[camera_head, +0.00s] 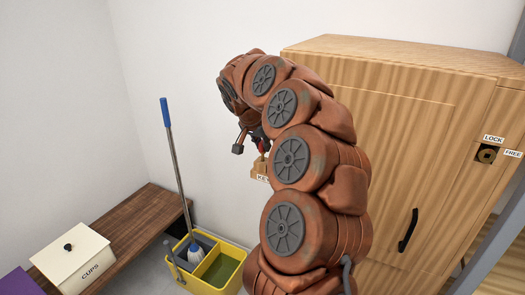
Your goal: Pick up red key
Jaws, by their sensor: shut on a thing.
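My gripper (251,143) hangs from the end of my copper-coloured arm, near the white wall and to the left of the wooden cabinet. It is small in view, and my arm hides part of it. A small bit of the red key (264,146) shows at the jaws, and the gripper is shut on it. Just below is a small wooden key holder (258,170) with a white label, partly hidden behind my arm. I cannot tell whether the key is clear of the holder.
A wooden cabinet (370,80) with a black handle (408,230) and a LOCK/FREE dial (487,154) stands right. A yellow mop bucket (232,282) with a blue-handled mop (172,150) is lower middle. A cream CUPS box (75,258) sits on a wooden bench (140,225).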

